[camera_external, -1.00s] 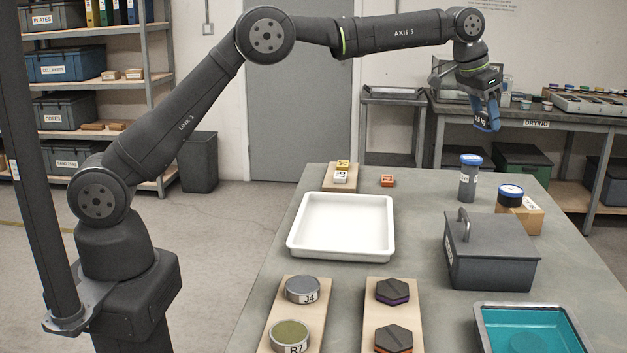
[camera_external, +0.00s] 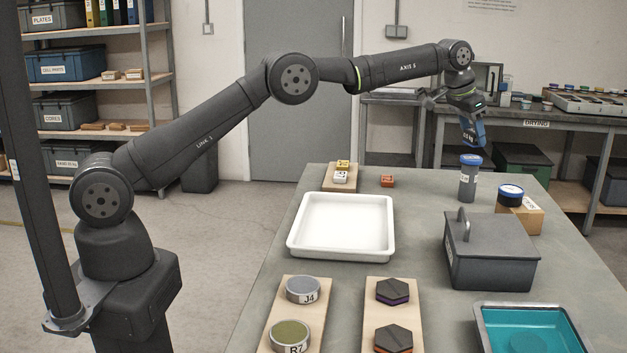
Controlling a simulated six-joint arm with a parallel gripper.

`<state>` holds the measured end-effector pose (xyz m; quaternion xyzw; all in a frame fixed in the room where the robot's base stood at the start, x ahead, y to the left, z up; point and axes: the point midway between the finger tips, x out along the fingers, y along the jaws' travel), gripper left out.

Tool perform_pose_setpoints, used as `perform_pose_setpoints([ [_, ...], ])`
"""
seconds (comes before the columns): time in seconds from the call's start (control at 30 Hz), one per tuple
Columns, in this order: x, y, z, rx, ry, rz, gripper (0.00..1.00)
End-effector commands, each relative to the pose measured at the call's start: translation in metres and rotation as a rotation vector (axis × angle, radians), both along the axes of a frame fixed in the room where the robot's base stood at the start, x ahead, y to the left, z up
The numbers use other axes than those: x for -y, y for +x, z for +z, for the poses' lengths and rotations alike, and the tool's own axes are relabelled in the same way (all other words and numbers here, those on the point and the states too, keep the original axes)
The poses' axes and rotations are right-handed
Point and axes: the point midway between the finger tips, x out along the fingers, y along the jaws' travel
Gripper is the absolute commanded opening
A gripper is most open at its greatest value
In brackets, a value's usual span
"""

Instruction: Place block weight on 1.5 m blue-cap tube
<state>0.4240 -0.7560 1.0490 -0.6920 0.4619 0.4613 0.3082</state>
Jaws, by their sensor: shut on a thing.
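My gripper (camera_external: 467,112) is shut on a blue block weight (camera_external: 472,133) with pale marks on its side. The block hangs slightly tilted just above a tall grey tube (camera_external: 468,184) with a blue cap (camera_external: 471,160). A narrow gap seems to show between block and cap. The tube stands upright on the table and has a pale label too small to read. A second, shorter dark container with a blue cap (camera_external: 510,191) sits at the wooden block to the right; I cannot tell which label reads 1.5 m.
A grey lidded box (camera_external: 490,260) with a handle stands in front of the tube. Boards with discs and hexagons lie in front.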

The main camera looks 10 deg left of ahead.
Motion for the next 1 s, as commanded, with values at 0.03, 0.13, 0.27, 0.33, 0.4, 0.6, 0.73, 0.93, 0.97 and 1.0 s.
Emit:
perform_pose_setpoints([
  [0.03,-0.001,0.0,-0.006,-0.001,0.002,0.0,0.08],
  [0.13,0.0,0.0,-0.02,0.0,0.0,0.0,0.08],
  [0.27,0.0,0.0,-0.028,0.001,-0.002,0.0,0.08],
  [0.33,0.0,0.0,-0.029,0.001,-0.003,0.0,0.08],
  [0.4,0.0,0.0,-0.029,0.001,-0.003,0.0,0.08],
  [0.6,0.0,0.0,-0.031,0.001,-0.002,0.0,0.08],
  [0.73,0.0,-0.001,-0.033,0.0,0.001,0.0,0.65],
  [0.93,0.0,-0.001,-0.033,0.0,0.001,0.0,0.69],
  [0.97,0.0,-0.001,-0.033,0.0,0.001,0.0,0.69],
  [1.0,0.0,-0.001,-0.033,0.0,0.001,0.0,0.69],
])
